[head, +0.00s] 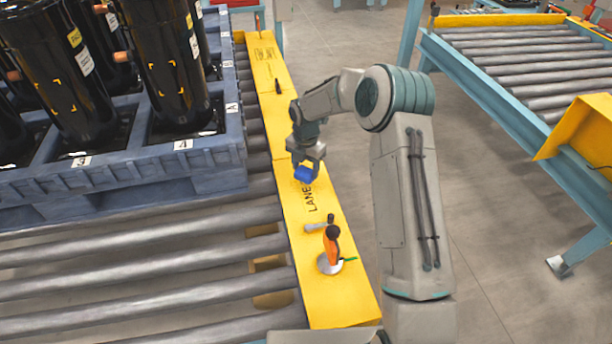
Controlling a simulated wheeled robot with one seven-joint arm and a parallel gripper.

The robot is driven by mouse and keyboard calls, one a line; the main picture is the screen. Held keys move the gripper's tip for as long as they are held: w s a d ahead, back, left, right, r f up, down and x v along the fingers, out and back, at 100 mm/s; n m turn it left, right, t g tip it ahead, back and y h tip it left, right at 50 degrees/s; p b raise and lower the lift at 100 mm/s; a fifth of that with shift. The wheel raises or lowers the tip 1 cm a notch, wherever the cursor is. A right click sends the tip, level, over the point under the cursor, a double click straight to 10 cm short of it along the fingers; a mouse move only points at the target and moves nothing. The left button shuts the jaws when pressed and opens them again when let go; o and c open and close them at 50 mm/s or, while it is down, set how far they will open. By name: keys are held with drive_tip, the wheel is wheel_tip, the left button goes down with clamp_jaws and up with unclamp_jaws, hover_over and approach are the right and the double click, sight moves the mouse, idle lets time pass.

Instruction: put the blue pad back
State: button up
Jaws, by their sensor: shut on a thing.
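The blue pad (305,174) is between the fingers of my gripper (306,166). My gripper points down over the yellow rail, near the "LANE" lettering. My gripper is shut on the pad and hides part of it. I cannot tell whether the pad touches the rail or is held just above it.
An orange-handled tool (331,246) stands on a pale disc on the yellow rail (345,295). A grey tool lies beside it. A second roller conveyor (530,70) stands at the right.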

sight(306, 171)
wheel_tip(306, 171, down, 4)
drive_tip(key=shift+r+b, duration=0.15)
drive_tip(key=shift+b, duration=0.15)
drive_tip(key=o, duration=0.9)
